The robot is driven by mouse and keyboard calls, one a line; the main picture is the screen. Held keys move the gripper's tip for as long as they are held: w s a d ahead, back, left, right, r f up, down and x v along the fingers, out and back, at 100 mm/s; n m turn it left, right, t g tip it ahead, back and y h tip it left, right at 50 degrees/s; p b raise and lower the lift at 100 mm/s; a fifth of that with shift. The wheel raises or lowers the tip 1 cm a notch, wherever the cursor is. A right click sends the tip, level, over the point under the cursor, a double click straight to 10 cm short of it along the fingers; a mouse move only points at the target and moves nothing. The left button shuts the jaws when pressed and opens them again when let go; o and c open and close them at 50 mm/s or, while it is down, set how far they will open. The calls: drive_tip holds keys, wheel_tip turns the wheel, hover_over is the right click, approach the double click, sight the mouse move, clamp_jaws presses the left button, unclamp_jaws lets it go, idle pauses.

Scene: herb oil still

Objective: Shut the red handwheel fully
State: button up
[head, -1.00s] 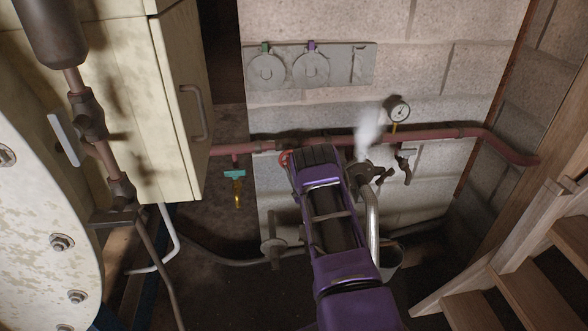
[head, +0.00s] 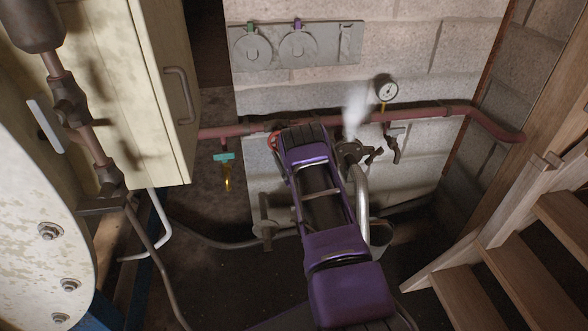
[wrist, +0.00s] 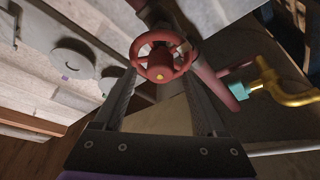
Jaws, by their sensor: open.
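In the head view only a sliver of the handwheel's red rim (head: 273,141) shows at the left of my arm, which hides the rest. My gripper (wrist: 162,78) is open, with one finger on each side below the wheel. The wheel lies roughly centred between the fingers. I cannot tell whether either finger touches the rim. White steam (head: 355,110) rises by a grey valve (head: 350,152) to the right of my arm.
A red pipe (head: 430,113) runs along the block wall, with a gauge (head: 386,89) above it. A teal-handled brass tap (head: 224,158) hangs left of my arm. A cream cabinet (head: 150,90) stands left, wooden stairs (head: 510,255) right, a bucket (head: 380,236) below the steam.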

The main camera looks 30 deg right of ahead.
drive_tip(key=p+v, duration=0.1)
drive_tip(key=v, duration=1.5)
drive_tip(key=shift+s+p, duration=0.25)
drive_tip(key=shift+p, duration=0.1)
drive_tip(key=shift+w+a, duration=0.1)
